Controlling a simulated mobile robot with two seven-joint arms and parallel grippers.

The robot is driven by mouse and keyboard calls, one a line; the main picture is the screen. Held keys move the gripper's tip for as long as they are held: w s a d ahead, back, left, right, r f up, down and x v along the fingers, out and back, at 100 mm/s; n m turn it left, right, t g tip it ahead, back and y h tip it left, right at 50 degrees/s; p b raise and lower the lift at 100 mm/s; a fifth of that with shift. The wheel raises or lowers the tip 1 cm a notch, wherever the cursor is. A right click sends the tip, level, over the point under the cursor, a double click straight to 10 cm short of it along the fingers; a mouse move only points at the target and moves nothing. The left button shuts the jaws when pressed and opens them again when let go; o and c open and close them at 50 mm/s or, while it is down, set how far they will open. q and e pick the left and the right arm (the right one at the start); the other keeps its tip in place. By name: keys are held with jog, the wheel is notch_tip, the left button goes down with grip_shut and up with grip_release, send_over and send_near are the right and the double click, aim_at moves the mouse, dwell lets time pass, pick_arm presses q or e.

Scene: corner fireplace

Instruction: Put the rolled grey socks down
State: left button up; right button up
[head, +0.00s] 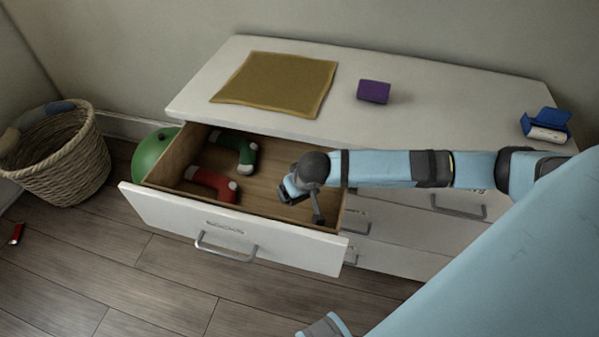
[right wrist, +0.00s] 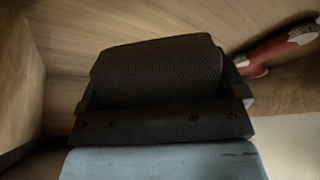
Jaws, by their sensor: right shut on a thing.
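My right gripper (head: 303,207) is down inside the open drawer (head: 232,228), at its right end. In the right wrist view it is shut on the rolled grey socks (right wrist: 158,70), a dark, ribbed roll filling the space between the two fingers. In the head view I cannot make the roll out clearly behind my wrist and fingers. The drawer front is white and labelled "SOCKS". I cannot tell whether the roll touches the drawer floor.
A red sock (head: 212,183) and a green sock (head: 236,150) lie in the drawer's left half; the middle floor is bare. On the dresser top (head: 345,70) are a mustard cloth (head: 275,83), a purple box (head: 373,91) and a blue item (head: 546,124). A wicker basket (head: 62,160) stands left.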

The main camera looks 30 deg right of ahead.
notch_tip(320, 180, down, 3)
jog(key=shift+f, duration=0.15)
jog(key=w+d, duration=0.1)
jog(key=w+d+f+b, duration=0.1)
jog(key=d, duration=0.1)
jog(key=shift+w, duration=0.3)
jog(key=shift+f, duration=0.15)
pick_arm(q)
jog(key=shift+d, duration=0.1)
